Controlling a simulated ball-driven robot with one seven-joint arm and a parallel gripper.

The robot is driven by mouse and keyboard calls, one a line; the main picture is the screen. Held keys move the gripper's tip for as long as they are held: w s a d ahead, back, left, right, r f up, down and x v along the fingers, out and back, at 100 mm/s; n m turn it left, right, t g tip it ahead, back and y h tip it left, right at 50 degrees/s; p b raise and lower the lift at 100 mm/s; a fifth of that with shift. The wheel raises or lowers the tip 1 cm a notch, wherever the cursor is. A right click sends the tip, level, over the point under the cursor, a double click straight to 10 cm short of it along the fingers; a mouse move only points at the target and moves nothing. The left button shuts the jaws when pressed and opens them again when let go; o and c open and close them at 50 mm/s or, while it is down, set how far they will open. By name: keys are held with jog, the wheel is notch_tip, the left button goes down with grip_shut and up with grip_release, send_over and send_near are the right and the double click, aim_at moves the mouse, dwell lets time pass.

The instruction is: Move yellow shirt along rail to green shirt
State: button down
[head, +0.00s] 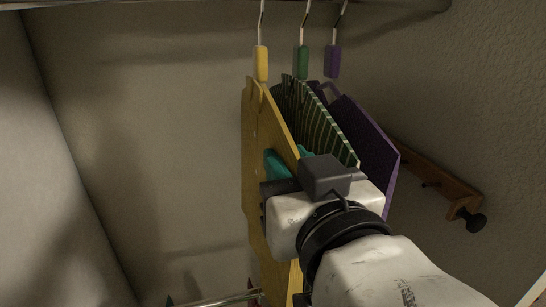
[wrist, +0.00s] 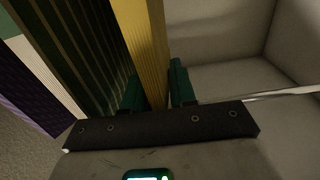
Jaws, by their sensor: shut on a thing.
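The yellow shirt (head: 254,170) hangs leftmost on the rail (head: 200,3) from a hanger with a yellow tag (head: 261,63). The green striped shirt (head: 318,118) hangs just right of it from a hanger with a green tag (head: 302,62). My gripper (head: 284,163) is at the yellow shirt, its far side partly hidden. In the wrist view my gripper (wrist: 158,88) has its teal fingers on either side of the yellow shirt (wrist: 147,40), shut on it. The green striped shirt (wrist: 75,45) is close beside the left finger; I cannot tell if they touch.
A purple shirt (head: 368,150) hangs right of the green one, under a purple tag (head: 332,61). A wooden peg rack (head: 440,184) with dark pegs is on the right wall. A lower rod (head: 226,298) shows at the bottom. The space left of the yellow shirt is clear.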

jog(key=shift+w+d, duration=0.1)
jog(key=shift+d, duration=0.4)
